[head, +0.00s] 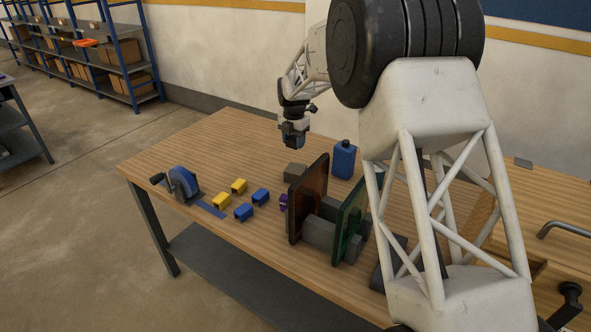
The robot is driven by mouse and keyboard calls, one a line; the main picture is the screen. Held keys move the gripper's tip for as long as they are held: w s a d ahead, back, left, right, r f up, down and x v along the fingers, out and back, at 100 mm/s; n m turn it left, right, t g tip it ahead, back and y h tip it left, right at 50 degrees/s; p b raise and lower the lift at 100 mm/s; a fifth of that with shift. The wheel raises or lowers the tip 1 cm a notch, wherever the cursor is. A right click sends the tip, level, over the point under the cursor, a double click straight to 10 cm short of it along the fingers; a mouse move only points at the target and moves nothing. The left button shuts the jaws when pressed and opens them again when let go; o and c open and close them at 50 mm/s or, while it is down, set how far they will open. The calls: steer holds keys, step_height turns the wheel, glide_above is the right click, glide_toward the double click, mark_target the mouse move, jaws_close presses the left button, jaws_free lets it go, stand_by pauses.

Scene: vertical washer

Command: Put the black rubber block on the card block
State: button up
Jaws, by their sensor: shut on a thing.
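My gripper (293,140) hangs above the far middle of the wooden table, pointing down. It is shut on a small dark thing at its tips, too small here to tell for sure that it is the black rubber block. A grey-brown block (295,171) lies on the table below the gripper, apart from it, left of a brown upright panel. I cannot tell whether this is the card block. A dark block (384,273) lies partly hidden behind my arm at the right.
A brown panel (308,198) and a green panel (350,220) stand upright by grey blocks (319,235). A blue bottle (343,160) stands behind. Small yellow (221,201) and blue blocks (243,212) and a blue tape dispenser (183,184) are left. The table's far left is clear.

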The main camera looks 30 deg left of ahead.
stand_by(0.3)
glide_above(294, 170)
steer(key=shift+f, duration=3.2)
steer(key=shift+f, duration=1.85)
steer(key=shift+f, duration=0.1)
steer(key=o, duration=0.9)
steer(key=shift+o, duration=0.2)
step_height(294, 170, up, 12)
steer(key=shift+r, duration=0.1)
